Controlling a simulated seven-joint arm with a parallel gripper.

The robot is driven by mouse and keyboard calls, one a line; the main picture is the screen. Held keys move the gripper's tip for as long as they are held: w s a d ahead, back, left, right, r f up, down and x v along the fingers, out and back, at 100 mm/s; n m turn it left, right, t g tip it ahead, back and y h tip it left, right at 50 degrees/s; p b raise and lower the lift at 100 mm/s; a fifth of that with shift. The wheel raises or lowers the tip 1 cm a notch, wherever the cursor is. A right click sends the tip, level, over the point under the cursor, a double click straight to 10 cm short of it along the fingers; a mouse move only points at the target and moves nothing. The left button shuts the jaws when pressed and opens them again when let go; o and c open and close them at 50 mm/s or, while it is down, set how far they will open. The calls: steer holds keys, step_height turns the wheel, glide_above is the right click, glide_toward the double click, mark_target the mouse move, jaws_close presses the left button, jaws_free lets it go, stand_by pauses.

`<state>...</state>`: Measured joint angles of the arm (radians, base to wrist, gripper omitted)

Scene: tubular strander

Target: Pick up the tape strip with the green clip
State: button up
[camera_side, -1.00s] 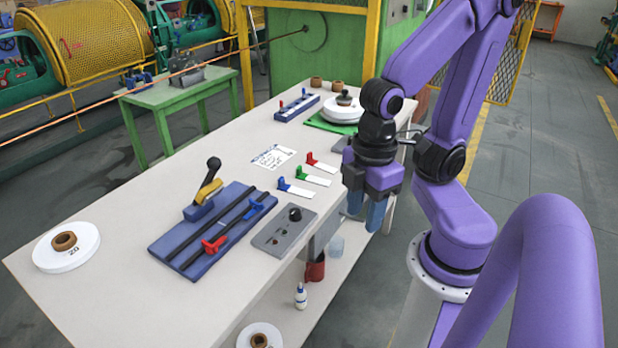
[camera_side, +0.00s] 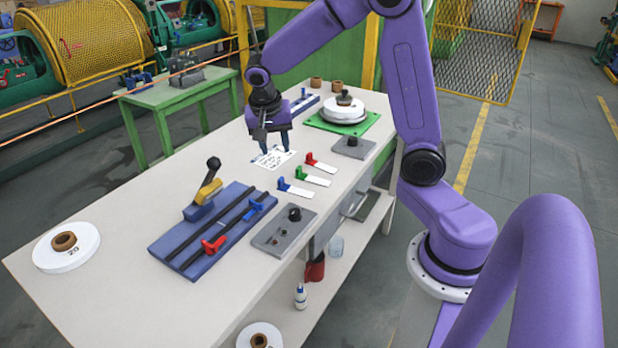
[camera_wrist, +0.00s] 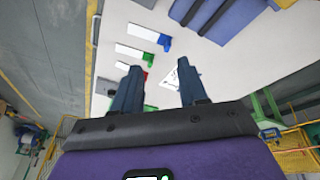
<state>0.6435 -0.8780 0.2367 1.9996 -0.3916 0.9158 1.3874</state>
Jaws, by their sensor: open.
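The tape strip with the green clip (camera_side: 316,180) lies flat on the pale bench, its clip at the left end. It lies between the strip with the red clip (camera_side: 321,165) and the strip with the blue clip (camera_side: 297,191). My gripper (camera_side: 276,147) is open and empty above the written sheet, left of and behind the strips. In the wrist view the green-clip strip (camera_wrist: 129,50) shows beyond the left finger of my gripper (camera_wrist: 160,70), with the blue-clip strip (camera_wrist: 142,33) farther up. The red clip is partly hidden by that finger.
A written sheet (camera_side: 273,158) lies beneath my gripper. A blue fixture with rails (camera_side: 176,245) and a grey plate with a black knob (camera_side: 283,232) stand in front. A green mat (camera_side: 369,126) carries a white reel behind.

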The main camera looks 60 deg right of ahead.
steer(key=w+d+f+m+h, duration=0.1)
steer(key=w+d+m, duration=0.1)
steer(key=d+m, duration=0.15)
steer(key=w+d+f+m, duration=0.1)
steer(key=w+d+m, duration=0.15)
steer(key=d, duration=0.25)
glide_above(298, 168)
steer(key=a, duration=0.3)
steer(key=shift+m+g, duration=0.3)
steer(key=shift+g, duration=0.1)
steer(key=f, duration=1)
steer(key=shift+w+d+f, duration=0.15)
steer(key=shift+d, duration=0.1)
steer(key=shift+d+x, duration=0.15)
steer(key=shift+x, duration=1.25)
steer(key=shift+d+x, duration=0.1)
steer(key=shift+x, duration=1.3)
steer(key=shift+s, duration=0.25)
jaws_close()
